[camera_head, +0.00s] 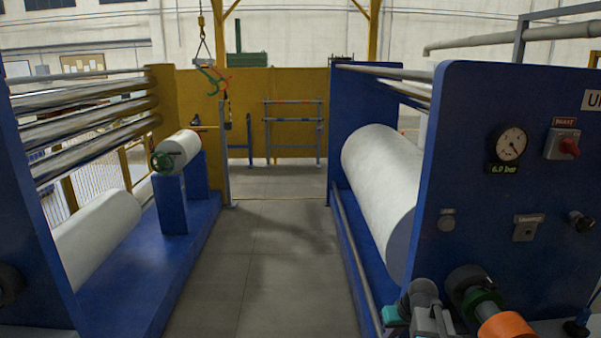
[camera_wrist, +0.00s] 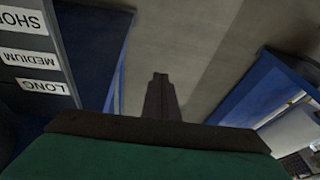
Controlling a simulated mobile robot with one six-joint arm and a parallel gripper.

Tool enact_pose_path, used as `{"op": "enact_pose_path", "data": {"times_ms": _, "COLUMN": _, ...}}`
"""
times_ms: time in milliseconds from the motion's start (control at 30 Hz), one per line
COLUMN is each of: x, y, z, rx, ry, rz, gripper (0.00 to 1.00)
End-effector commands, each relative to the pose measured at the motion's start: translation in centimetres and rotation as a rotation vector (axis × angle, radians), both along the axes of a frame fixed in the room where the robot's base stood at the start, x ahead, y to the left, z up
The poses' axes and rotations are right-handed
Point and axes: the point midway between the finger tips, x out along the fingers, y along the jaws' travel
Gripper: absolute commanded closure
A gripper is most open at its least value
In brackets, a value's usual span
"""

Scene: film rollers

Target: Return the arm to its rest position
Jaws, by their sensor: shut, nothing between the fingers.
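My gripper (camera_wrist: 160,80) shows in the wrist view as dark fingers closed together, with nothing between them, in front of its green body. The fingertips stand over bare grey floor and touch nothing that I can see. In the head view, grey and teal parts at the bottom right edge look like part of my arm, but the fingers cannot be made out there. The arm's full pose is not visible.
A blue machine panel (camera_head: 470,150) with a pressure gauge (camera_head: 511,143) and red switch (camera_head: 569,147) stands close at right. White rollers (camera_head: 385,190) flank the clear floor aisle (camera_head: 275,270). A board labelled MEDIUM and LONG (camera_wrist: 30,58) is near at left in the wrist view.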

Motion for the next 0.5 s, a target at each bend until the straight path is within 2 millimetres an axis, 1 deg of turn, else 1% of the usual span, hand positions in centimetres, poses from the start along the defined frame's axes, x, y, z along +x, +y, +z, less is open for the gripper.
{"op": "enact_pose_path", "data": {"times_ms": 33, "x": -1.3, "y": 1.6, "z": -1.6, "rx": -0.004, "ry": 0.033, "rz": -0.003, "gripper": 1.00}}
{"op": "enact_pose_path", "data": {"times_ms": 200, "x": -5.1, "y": 5.4, "z": -6.1, "rx": -0.032, "ry": 0.133, "rz": -0.034, "gripper": 1.00}}
{"op": "enact_pose_path", "data": {"times_ms": 300, "x": -7.2, "y": 7.1, "z": -8.2, "rx": -0.054, "ry": 0.181, "rz": -0.049, "gripper": 1.00}}
{"op": "enact_pose_path", "data": {"times_ms": 500, "x": -10.4, "y": 9.3, "z": -11.1, "rx": -0.094, "ry": 0.246, "rz": -0.074, "gripper": 1.00}}
